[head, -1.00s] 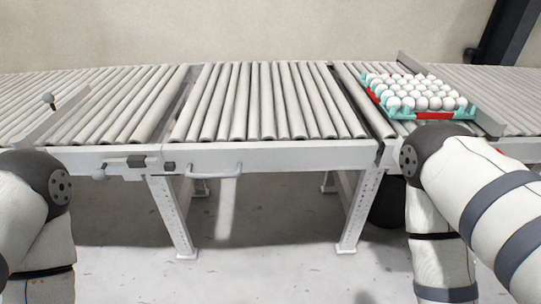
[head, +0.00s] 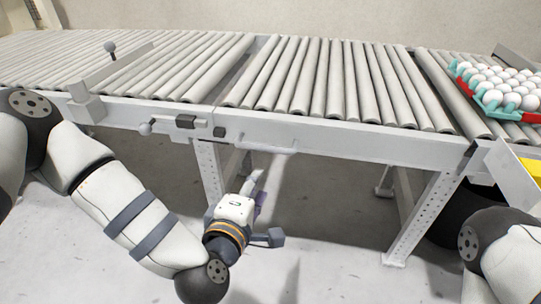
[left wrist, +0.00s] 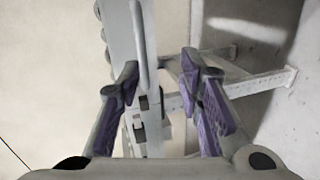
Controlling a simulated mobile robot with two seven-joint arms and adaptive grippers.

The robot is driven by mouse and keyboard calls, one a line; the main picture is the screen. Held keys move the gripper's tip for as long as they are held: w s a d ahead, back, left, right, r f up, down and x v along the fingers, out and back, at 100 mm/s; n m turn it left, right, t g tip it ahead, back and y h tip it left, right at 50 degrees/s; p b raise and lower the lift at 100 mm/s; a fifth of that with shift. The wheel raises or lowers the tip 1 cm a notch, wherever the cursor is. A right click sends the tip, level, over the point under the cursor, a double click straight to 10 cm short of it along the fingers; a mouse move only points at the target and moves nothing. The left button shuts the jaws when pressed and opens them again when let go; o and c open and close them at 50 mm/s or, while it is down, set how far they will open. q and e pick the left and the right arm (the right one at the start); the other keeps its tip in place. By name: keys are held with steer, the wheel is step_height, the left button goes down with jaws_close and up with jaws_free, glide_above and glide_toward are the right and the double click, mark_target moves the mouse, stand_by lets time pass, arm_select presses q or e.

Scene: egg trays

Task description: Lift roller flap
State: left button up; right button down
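The roller flap (head: 320,85) is the middle section of the roller conveyor and lies level with the sections beside it. A handle bar (head: 262,148) sticks out from its front rail near the left end; the handle also shows in the left wrist view (left wrist: 137,45). A dark latch block (head: 190,122) sits on the rail left of the handle. My left gripper (head: 262,205) is below and in front of the handle, apart from it. In the left wrist view its purple-padded fingers (left wrist: 160,75) are spread with nothing held between them. My right gripper is out of view.
A tray of white eggs (head: 490,113) in a teal and red holder stands on the right conveyor section. White perforated legs (head: 412,225) support the conveyor. A yellow and grey part (head: 530,170) shows at the right edge. The floor in front is clear.

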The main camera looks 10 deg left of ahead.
mark_target(265, 150)
arm_select(q)
steer(key=shift+n+t+y, duration=0.4)
steer(key=shift+n, duration=0.2)
steer(key=x, duration=0.4)
steer(key=r+b+x, duration=0.1)
steer(key=x, duration=0.3)
steer(key=r+x, duration=0.1)
steer(key=x, duration=0.4)
steer(key=shift+w+a+r, duration=0.15)
steer(key=shift+w+a, duration=0.1)
jaws_close()
